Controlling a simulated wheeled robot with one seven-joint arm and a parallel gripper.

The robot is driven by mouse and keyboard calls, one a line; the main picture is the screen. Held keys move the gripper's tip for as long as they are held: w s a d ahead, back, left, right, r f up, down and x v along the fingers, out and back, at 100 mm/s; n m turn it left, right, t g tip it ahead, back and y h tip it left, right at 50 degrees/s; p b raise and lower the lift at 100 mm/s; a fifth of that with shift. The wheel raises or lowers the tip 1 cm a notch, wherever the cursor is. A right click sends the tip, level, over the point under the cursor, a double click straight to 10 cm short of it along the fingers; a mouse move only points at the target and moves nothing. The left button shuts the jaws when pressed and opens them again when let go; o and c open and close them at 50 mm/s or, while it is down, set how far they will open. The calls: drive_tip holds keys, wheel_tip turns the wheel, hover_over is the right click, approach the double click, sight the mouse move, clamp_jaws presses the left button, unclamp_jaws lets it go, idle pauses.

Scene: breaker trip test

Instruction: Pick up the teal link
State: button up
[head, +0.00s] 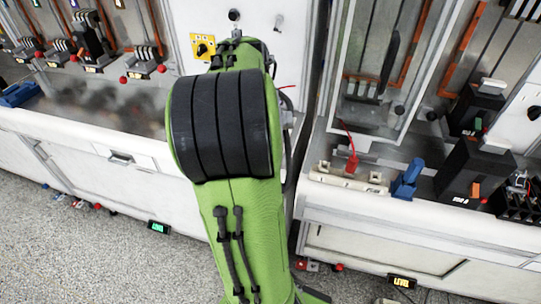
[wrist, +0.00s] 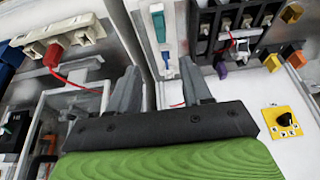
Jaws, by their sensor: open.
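In the wrist view, a slim teal piece (wrist: 158,24), which looks like the teal link, stands upright against a pale panel near the top centre. A short blue piece (wrist: 167,60) shows just below it. My gripper (wrist: 157,78) is open, with its two grey fingers spread and nothing between them. In the picture, the teal piece lies beyond the fingertips, roughly in line with the gap; the exact distance cannot be told. In the head view, my green arm hides the gripper, and I cannot make out the teal link there.
A white socket strip (head: 348,178) with a red plug (head: 352,163) and a blue clamp-like part (head: 407,179) sit on the right bench. A yellow-plated rotary switch (head: 203,47) is on the panel. A black breaker block (wrist: 237,28) with coloured knobs stands right of the teal piece.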

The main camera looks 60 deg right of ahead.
drive_tip(key=b+x, duration=0.2)
drive_tip(key=x, duration=1.2)
drive_tip(key=shift+f, duration=0.35)
drive_tip(key=shift+a+r, duration=0.1)
drive_tip(key=shift+a, duration=0.05)
drive_tip(key=shift+c, duration=0.5)
clamp_jaws()
